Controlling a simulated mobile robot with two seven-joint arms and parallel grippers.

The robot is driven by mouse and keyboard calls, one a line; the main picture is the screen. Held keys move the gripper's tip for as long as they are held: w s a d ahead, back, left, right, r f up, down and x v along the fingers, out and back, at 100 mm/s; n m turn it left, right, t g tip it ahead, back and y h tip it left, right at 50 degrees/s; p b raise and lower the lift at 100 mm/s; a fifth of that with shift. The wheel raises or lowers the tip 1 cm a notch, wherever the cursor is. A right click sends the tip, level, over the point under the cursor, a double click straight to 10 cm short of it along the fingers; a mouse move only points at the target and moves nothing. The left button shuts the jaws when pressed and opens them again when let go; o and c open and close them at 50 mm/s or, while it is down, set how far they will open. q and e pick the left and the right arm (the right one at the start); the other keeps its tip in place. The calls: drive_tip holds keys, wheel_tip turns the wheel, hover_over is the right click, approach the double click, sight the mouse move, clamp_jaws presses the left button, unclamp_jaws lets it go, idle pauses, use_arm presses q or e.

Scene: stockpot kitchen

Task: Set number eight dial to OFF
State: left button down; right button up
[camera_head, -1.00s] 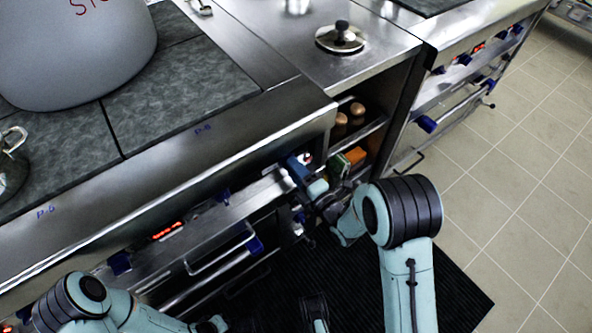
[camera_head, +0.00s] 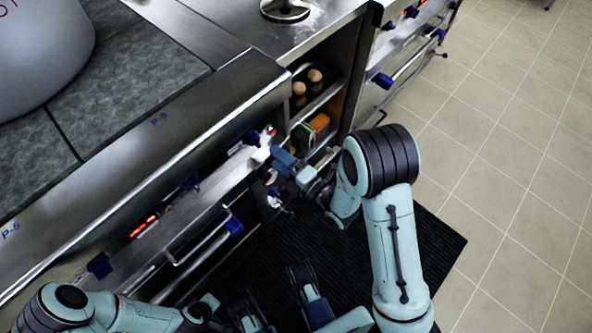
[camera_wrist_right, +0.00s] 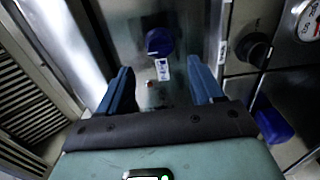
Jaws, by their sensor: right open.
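The label is too small to read, so I cannot tell whether this is dial eight.
A black knob (camera_wrist_right: 254,48) and a white-and-red dial (camera_wrist_right: 308,22) are on the right in the wrist view. Tiled floor (camera_head: 500,150) is clear at right.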

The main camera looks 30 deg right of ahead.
use_arm(q)
drive_tip(key=shift+w+r, duration=0.35)
drive_tip(key=shift+w, duration=0.1)
use_arm(e)
drive_tip(key=v, duration=0.6)
drive_tip(key=shift+s, duration=0.25)
